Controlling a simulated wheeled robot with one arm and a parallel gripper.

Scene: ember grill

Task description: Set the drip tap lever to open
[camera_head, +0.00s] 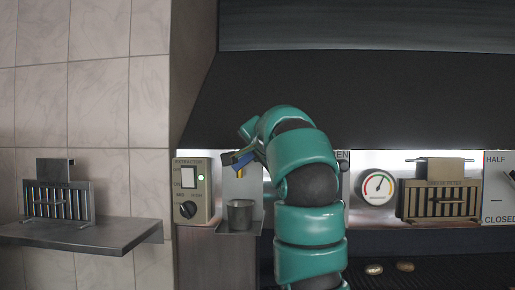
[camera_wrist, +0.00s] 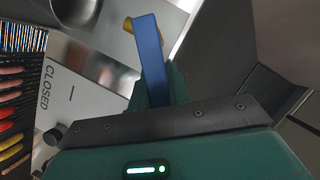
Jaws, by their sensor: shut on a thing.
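The drip tap lever is a flat blue bar (camera_wrist: 150,50). In the wrist view it runs up from between my fingers, and its far end is beside a brass piece (camera_wrist: 128,24). My gripper (camera_wrist: 155,85) is shut on the lever. In the head view, the blue lever (camera_head: 243,160) shows at the end of my bent teal arm, above the brass tap (camera_head: 240,173). A metal cup (camera_head: 240,213) stands below on a small shelf; it also shows in the wrist view (camera_wrist: 75,10). The fingertips are partly hidden in both views.
A control box (camera_head: 190,190) with a dial is just left of the tap. A steel shelf (camera_head: 90,234) with a slotted rack is further left. A gauge (camera_head: 377,186) and a slotted box (camera_head: 440,200) are to the right. A "CLOSED" panel (camera_wrist: 75,105) lies close to my wrist.

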